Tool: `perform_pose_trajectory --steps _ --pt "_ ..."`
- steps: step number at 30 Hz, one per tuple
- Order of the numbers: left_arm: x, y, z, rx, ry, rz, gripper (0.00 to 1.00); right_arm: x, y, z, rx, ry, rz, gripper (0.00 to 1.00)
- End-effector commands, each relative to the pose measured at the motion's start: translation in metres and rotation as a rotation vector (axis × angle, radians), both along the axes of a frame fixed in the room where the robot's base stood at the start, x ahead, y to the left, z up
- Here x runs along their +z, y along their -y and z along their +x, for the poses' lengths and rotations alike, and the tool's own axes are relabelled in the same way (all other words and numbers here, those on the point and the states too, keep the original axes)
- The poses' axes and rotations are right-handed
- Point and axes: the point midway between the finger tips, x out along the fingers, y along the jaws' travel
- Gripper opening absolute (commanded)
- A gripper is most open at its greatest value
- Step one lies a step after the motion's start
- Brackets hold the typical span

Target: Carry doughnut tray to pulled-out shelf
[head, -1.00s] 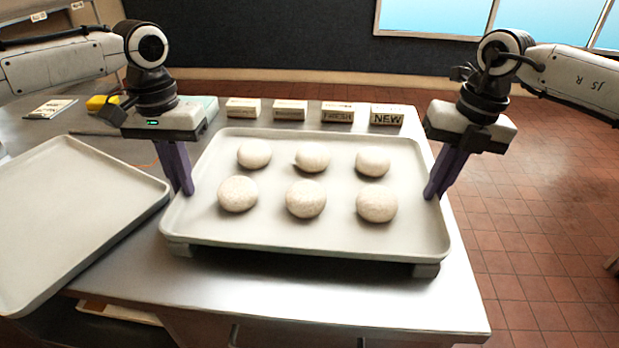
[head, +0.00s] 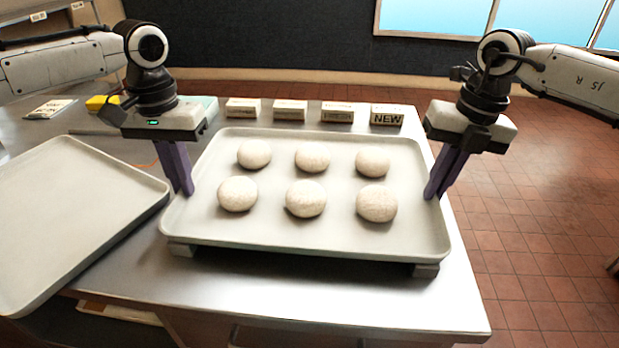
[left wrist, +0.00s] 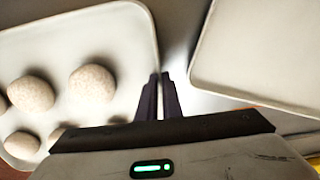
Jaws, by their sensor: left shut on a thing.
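The doughnut tray (head: 300,232) is a pale, low-rimmed tray in the middle of the head view, level above the metal table on dark supports at its front corners. Several pale round doughnuts (head: 306,198) sit on it in two rows. My left gripper (head: 186,192) is shut on the tray's left rim; in the left wrist view its fingers (left wrist: 160,82) meet at the edge of the tray (left wrist: 140,40). My right gripper (head: 432,195) is at the tray's right rim with its fingers close together; the rim seems to be between them. The pulled-out shelf cannot be made out.
An empty pale tray (head: 70,215) lies at the left, close to the doughnut tray. Several small sign blocks, one reading NEW (head: 387,115), stand behind. A yellow item (head: 101,103) is at back left. Tiled floor (head: 540,220) is open at right.

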Motion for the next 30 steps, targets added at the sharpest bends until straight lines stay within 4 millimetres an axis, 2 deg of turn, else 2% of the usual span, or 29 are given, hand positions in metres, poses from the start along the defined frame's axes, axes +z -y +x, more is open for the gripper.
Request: perform_pose_trajectory --steps 19,30 --pt "0.005 0.0 0.001 0.003 0.004 0.001 0.0 0.004 -0.001 0.0 0.001 0.0 0.001 0.0" --pt "0.036 0.0 0.001 0.003 0.005 0.001 0.0 0.035 -0.001 0.0 0.001 0.0 0.001 0.0"
